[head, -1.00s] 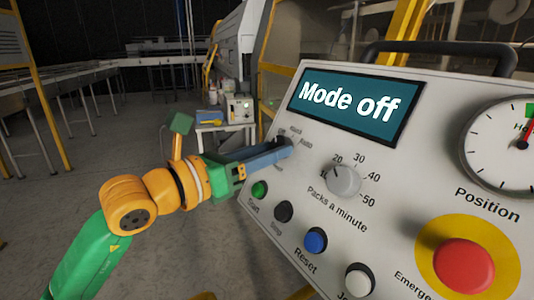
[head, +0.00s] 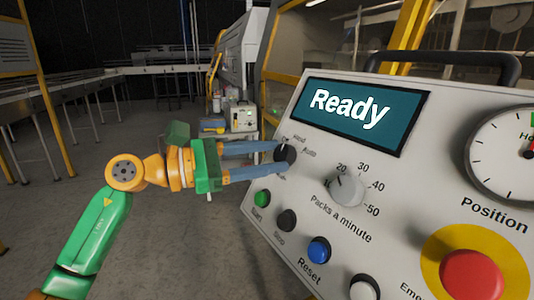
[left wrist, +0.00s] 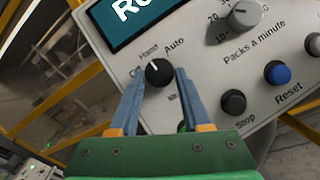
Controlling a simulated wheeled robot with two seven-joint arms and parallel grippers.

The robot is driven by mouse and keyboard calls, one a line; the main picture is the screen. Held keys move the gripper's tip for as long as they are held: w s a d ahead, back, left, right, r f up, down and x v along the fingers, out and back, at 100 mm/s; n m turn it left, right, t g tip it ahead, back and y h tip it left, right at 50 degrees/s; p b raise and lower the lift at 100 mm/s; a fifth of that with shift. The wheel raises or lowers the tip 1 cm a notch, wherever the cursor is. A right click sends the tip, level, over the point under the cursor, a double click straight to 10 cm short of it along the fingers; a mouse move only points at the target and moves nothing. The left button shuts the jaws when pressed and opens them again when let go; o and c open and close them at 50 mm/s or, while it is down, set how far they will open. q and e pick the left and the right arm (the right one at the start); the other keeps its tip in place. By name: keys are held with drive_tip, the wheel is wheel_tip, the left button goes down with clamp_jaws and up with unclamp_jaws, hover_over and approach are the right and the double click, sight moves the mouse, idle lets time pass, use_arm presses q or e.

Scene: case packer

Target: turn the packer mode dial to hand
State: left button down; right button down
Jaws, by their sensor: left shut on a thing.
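The black mode dial (head: 287,155) is on the left part of the grey control panel; it also shows in the left wrist view (left wrist: 158,73). Labels for off, hand and auto stand around it. Its pale mark leans up and left in the left wrist view, near the hand label; the exact setting is hard to read. My left gripper (head: 282,156) has its two blue fingers on either side of the dial, shut on it. The screen (head: 352,113) reads "Ready". My right gripper is not in view.
Beside the dial are the packs-a-minute knob (head: 347,188), the green start button (head: 262,198), a dark stop button (head: 286,220) and the blue reset button (head: 319,249). The red emergency button (head: 470,277) is at lower right. Open floor lies left of the panel.

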use_arm(q)
drive_tip(key=shift+w+m+g, duration=0.1)
drive_tip(key=shift+m+g, duration=0.2)
drive_tip(key=shift+m, duration=0.3)
drive_tip(key=shift+c, duration=1.8)
unclamp_jaws()
